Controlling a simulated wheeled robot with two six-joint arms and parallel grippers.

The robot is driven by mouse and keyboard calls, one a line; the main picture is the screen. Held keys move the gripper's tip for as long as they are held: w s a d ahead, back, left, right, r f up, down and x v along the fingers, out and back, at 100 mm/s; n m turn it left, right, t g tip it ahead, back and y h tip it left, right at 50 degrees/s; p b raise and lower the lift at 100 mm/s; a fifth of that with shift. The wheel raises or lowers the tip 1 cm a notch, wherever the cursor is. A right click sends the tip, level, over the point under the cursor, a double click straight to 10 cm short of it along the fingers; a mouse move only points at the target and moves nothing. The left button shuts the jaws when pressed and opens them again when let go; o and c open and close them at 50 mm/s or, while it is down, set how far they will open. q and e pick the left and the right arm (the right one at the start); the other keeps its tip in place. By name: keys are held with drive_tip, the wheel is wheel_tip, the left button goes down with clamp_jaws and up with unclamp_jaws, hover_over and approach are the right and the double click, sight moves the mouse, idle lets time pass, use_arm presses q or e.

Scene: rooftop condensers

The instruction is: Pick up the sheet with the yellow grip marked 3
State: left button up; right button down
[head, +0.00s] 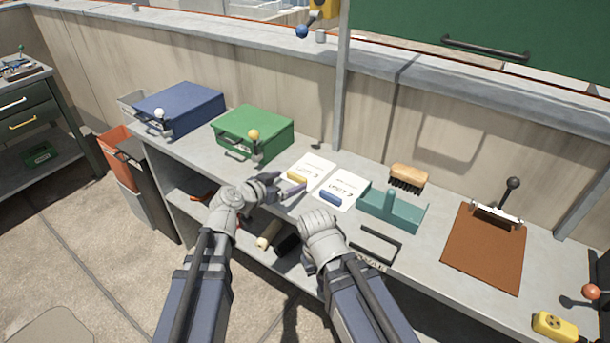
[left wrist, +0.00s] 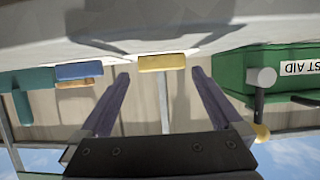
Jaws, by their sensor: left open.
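The white sheet with the yellow grip (head: 313,164) lies flat on the grey bench. Its printed mark begins with UNIT; I cannot read the number surely. Its yellow grip (head: 297,178) is at the near edge. My left gripper (head: 284,184) is open just short of this grip. In the left wrist view, the yellow grip (left wrist: 162,62) shows between and beyond the two open fingers (left wrist: 160,82), apart from both. A second sheet (head: 344,184) with a blue grip (head: 331,199) lies to the right. My right gripper (head: 322,238) is at the bench's front edge; its fingers are hidden.
A green box (head: 255,127) and a blue box (head: 181,104) stand to the left. A teal holder (head: 392,208), a wooden brush (head: 408,177) and a brown clipboard (head: 484,250) are to the right. A wall closes off the back.

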sight(297, 175)
use_arm(q)
drive_tip(key=shift+r+b+x, duration=0.1)
drive_tip(key=shift+b+x, duration=0.3)
drive_tip(key=shift+x, duration=1.1)
drive_tip(key=shift+r+b+x, duration=0.15)
drive_tip(key=shift+b+x, duration=0.2)
drive_tip(key=shift+x, duration=1.1)
drive_tip(key=shift+r, duration=0.1)
drive_tip(key=c, duration=1.1)
wheel_tip(297, 175, up, 10)
drive_tip(key=p, duration=1)
